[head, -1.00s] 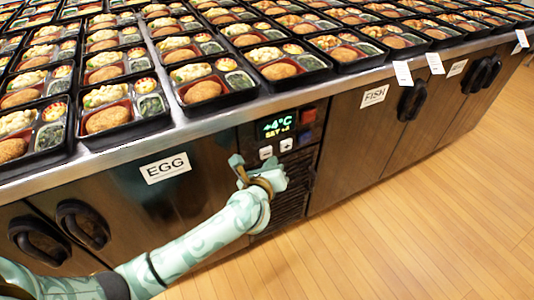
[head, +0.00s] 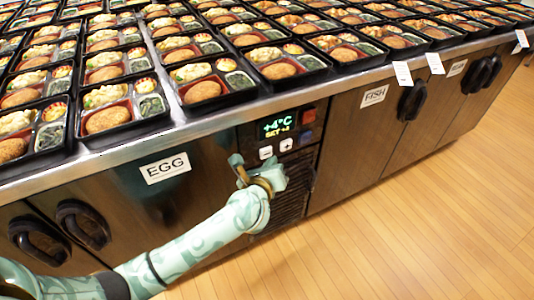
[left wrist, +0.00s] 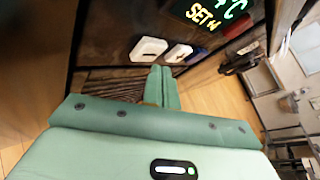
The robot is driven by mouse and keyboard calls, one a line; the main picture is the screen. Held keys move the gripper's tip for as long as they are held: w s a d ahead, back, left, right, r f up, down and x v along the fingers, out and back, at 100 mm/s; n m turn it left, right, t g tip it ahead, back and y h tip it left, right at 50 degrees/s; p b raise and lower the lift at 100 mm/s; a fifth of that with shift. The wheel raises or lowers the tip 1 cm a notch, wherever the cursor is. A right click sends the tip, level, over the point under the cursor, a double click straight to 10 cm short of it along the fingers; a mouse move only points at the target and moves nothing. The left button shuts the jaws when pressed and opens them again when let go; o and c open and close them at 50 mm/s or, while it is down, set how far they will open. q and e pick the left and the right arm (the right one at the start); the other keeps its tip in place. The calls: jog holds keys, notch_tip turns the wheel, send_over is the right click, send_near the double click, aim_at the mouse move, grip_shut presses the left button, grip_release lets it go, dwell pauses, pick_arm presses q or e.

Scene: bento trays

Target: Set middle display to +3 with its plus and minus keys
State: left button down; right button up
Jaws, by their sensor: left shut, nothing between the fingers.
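The middle display (head: 278,126) on the dark cabinet front glows green with +4°C above a smaller yellow SET line. The SET digit is too small to read surely. It shows partly, cut by the top edge, in the left wrist view (left wrist: 212,12). Below it are the white minus key (head: 266,153) and plus key (head: 286,144). In the left wrist view the two keys (left wrist: 148,49) (left wrist: 179,54) lie just beyond my fingertips. My left gripper (head: 272,168) is shut and empty, just below the keys. Contact cannot be told. My right gripper is out of view.
Bento trays (head: 215,88) fill the counter above its metal edge (head: 225,118). An EGG label (head: 166,168) and dark door handles (head: 82,223) are at left; a FISH label (head: 374,96) is at right. A dark vent (head: 291,205) lies below the keys. Wooden floor (head: 430,220) is clear.

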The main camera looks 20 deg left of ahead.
pick_arm(q)
jog(key=shift+w+a, duration=0.2)
jog(key=shift+a, duration=0.1)
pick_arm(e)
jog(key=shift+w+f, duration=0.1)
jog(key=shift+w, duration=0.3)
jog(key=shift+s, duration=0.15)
